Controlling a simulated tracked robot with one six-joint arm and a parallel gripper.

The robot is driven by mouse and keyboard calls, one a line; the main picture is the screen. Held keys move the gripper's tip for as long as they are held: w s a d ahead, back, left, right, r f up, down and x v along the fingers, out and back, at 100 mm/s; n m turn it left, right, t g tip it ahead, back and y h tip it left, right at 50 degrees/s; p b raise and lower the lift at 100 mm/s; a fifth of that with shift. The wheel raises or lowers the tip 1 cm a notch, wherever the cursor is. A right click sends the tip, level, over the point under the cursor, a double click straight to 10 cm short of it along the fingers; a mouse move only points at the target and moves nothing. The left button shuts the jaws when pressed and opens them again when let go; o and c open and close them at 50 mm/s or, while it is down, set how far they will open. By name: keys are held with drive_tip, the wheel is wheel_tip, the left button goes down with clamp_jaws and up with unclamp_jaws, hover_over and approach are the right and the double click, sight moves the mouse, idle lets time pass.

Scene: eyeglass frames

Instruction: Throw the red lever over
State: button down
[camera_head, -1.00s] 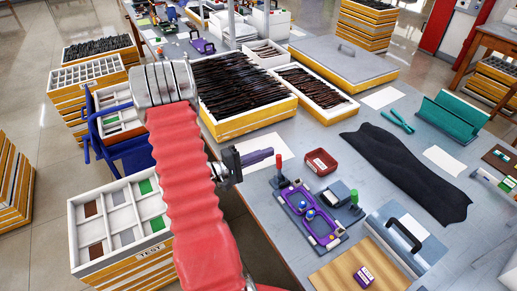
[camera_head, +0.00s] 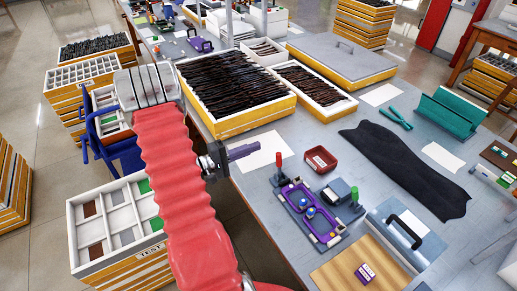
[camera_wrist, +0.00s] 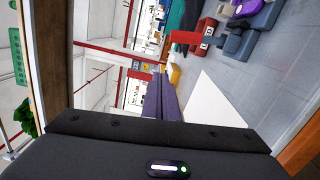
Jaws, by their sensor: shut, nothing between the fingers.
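The red lever (camera_head: 279,161) stands upright at the left end of a fixture with a purple frame (camera_head: 310,211) on the grey table. A green lever (camera_head: 354,194) stands at the fixture's other end. My gripper (camera_head: 243,151), with purple fingers, is shut and empty. It is left of the red lever, with a clear gap between them, and points towards the right. In the wrist view my shut fingers (camera_wrist: 163,98) point up the picture, and the red lever (camera_wrist: 184,37) appears beyond them, lying sideways because that view is turned.
A white sheet (camera_head: 258,153) lies behind my fingers. A red tray (camera_head: 320,159) stands just right of the red lever. Wooden crates of dark frames (camera_head: 235,85) stand behind. A black cloth (camera_head: 405,165) lies to the right. A wooden board (camera_head: 350,270) lies in front.

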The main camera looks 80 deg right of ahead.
drive_tip(key=v, duration=0.8)
drive_tip(key=w+a+r+n+t+y, duration=0.3)
drive_tip(key=w+a+r+t, duration=0.2)
drive_tip(key=a, duration=1.1)
drive_tip(key=w+a+r+n+t+y, duration=0.3)
drive_tip(key=w+a+r+t, duration=0.3)
drive_tip(key=a, duration=1)
drive_tip(key=w+a+r+n+t+y, duration=0.3)
drive_tip(key=a+r+t, duration=0.5)
drive_tip(key=a, duration=0.8)
drive_tip(key=w+t+y, duration=0.1)
drive_tip(key=w, duration=0.1)
drive_tip(key=shift+w+r+y, duration=0.15)
drive_tip(key=shift+w+y, duration=0.15)
drive_tip(key=shift+y, duration=0.1)
drive_tip(key=shift+a, duration=0.1)
